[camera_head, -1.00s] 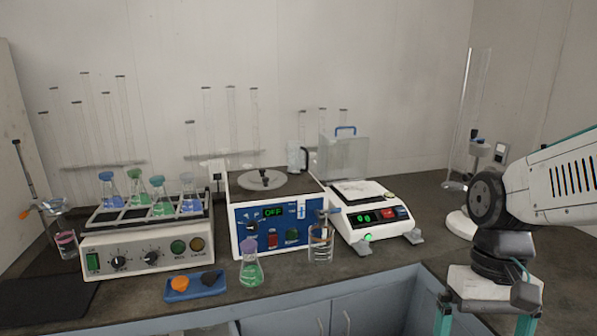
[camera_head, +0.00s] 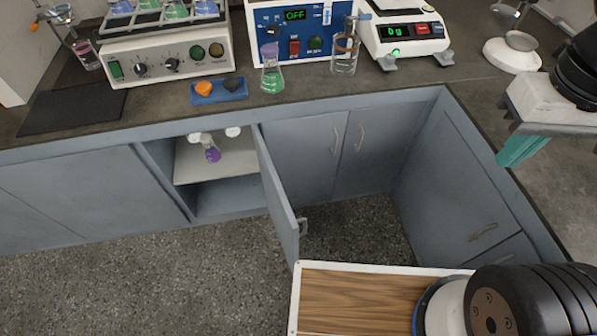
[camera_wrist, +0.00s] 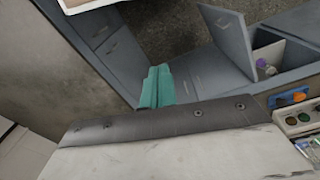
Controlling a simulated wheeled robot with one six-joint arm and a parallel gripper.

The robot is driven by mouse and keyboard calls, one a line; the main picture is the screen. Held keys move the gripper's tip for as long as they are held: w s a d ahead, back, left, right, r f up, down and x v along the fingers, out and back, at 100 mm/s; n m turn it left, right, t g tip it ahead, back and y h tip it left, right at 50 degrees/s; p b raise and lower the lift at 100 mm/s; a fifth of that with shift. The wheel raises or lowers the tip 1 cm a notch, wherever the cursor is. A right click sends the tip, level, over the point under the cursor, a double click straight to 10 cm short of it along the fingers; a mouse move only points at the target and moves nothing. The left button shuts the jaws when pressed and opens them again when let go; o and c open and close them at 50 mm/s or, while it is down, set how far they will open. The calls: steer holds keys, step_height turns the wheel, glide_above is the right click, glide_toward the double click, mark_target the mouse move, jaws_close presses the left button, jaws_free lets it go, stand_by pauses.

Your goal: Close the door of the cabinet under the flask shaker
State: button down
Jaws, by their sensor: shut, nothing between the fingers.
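The flask shaker (camera_head: 165,55), a white box with knobs and flasks on top, stands on the counter at upper left. Below it, a grey-blue cabinet (camera_head: 218,190) is open, with white-capped flasks on its shelf, one holding purple liquid. Its door (camera_head: 276,195) is swung far out toward me, with a handle near its free edge. The door (camera_wrist: 228,45) and open cabinet also show in the wrist view. My gripper (camera_head: 510,160) has teal fingers and is at right, apart from the door. In the wrist view its fingers (camera_wrist: 157,88) are together, with nothing held.
Shut cabinet doors (camera_head: 335,150) stand right of the open one, and a side cabinet (camera_head: 455,180) closes off the right. A wood-topped surface with a white rim (camera_head: 297,295) is at the bottom. Speckled floor (camera_head: 140,275) is clear at left. Glassware stands along the counter edge.

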steer(key=w+a+f+m+g+y, duration=0.15)
steer(key=w+a+f, duration=0.25)
steer(key=a+f, duration=0.4)
steer(key=w+a+f+m+g+y, duration=0.1)
steer(key=w+a+f+m+g, duration=0.2)
steer(key=a+f, duration=0.55)
steer(key=m+t+y, duration=0.2)
steer(key=m, duration=0.7)
glide_toward(284, 213)
steer(key=w+d+f, duration=0.3)
steer(key=shift+h, duration=0.25)
steer(key=shift+s+a+f, duration=0.2)
steer(key=shift+s+a, duration=0.05)
steer(key=shift+a, duration=0.4)
steer(key=shift+s+a+f, duration=0.15)
steer(key=shift+s+a, duration=0.1)
steer(key=shift+a, duration=0.35)
steer(key=shift+s+a+f, duration=0.2)
steer(key=shift+s+a, duration=0.05)
steer(key=shift+a, duration=0.4)
steer(key=shift+a, duration=0.1)
